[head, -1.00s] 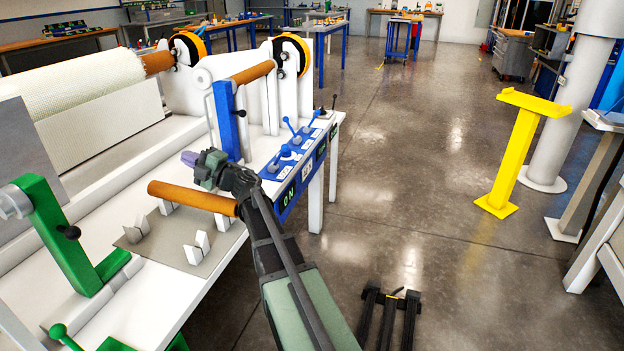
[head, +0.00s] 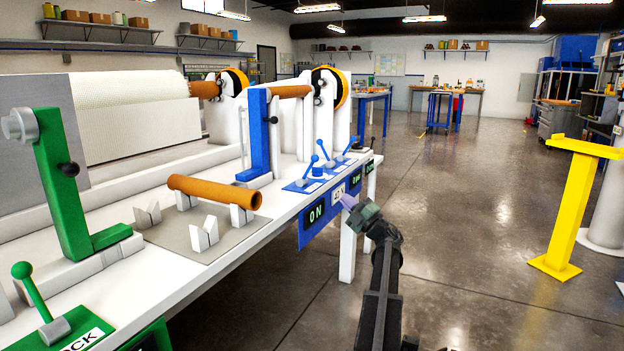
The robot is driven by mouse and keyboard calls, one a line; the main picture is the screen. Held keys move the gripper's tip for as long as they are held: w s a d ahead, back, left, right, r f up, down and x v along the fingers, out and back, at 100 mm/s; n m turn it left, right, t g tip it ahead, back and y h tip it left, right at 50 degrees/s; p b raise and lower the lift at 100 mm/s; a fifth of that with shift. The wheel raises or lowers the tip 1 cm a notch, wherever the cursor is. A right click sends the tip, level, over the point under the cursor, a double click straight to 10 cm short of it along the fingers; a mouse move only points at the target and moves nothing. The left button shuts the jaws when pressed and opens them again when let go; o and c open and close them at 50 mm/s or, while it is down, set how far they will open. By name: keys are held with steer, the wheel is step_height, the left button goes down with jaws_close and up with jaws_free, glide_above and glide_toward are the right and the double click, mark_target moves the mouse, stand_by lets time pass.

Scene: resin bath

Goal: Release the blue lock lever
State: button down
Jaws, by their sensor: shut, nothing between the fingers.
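Several blue levers stand on blue plates at the bench's right end: a near one (head: 308,168), a middle one (head: 325,152) and a far one (head: 345,150). Their labels are too small to read, so I cannot tell which is the lock lever. A blue upright post (head: 261,135) with a black knob stands just behind and left of them.
The white bench (head: 225,262) carries an orange tube (head: 212,190) on white V-blocks, and a green post (head: 60,180) with a green lever (head: 35,295). A yellow stand (head: 567,205) is at right. The floor between is clear.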

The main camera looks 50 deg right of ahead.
mark_target(311, 167)
steer(key=p+x, duration=0.6)
steer(key=x, duration=0.7)
steer(key=shift+s+r+p, duration=0.1)
steer(key=shift+r+p, duration=0.05)
steer(key=shift+p, duration=0.15)
steer(key=shift+w+r, duration=0.15)
steer(key=shift+w, duration=0.4)
steer(key=shift+w+a+r+p, duration=0.1)
steer(key=shift+r+p, duration=0.05)
steer(key=shift+p, duration=0.2)
